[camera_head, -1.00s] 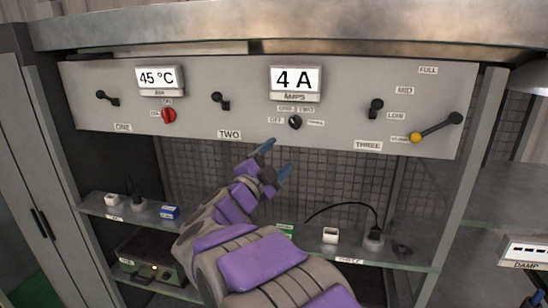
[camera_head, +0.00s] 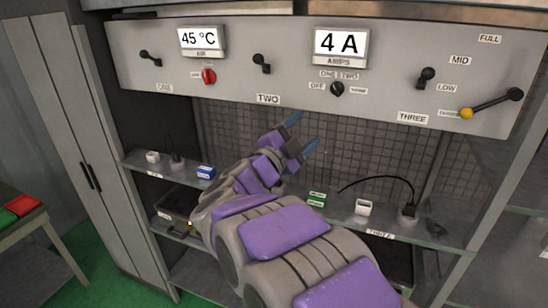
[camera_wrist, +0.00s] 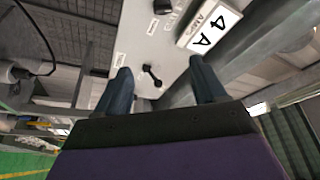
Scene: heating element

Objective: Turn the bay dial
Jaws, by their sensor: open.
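The bay dial appears to be the small black knob (camera_head: 337,89) under the 4 A display (camera_head: 341,43), with labels OFF, ONE, TWO and another around it. Its exact pointer direction is too small to tell. My gripper (camera_head: 302,133) is open and empty, below and left of the dial, apart from it. In the wrist view, my gripper's two fingers (camera_wrist: 163,88) frame the panel, with the black lever of bay TWO (camera_wrist: 152,75) between them in the picture. A black knob, apparently the dial (camera_wrist: 163,6), shows at the top edge there.
A red knob (camera_head: 209,76) sits under the 45 °C display (camera_head: 202,39). Black levers stand at ONE (camera_head: 150,58) and THREE (camera_head: 426,77). A yellow-ended lever (camera_head: 491,103) is at right. A shelf (camera_head: 340,215) with small blocks and cables runs below the panel.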

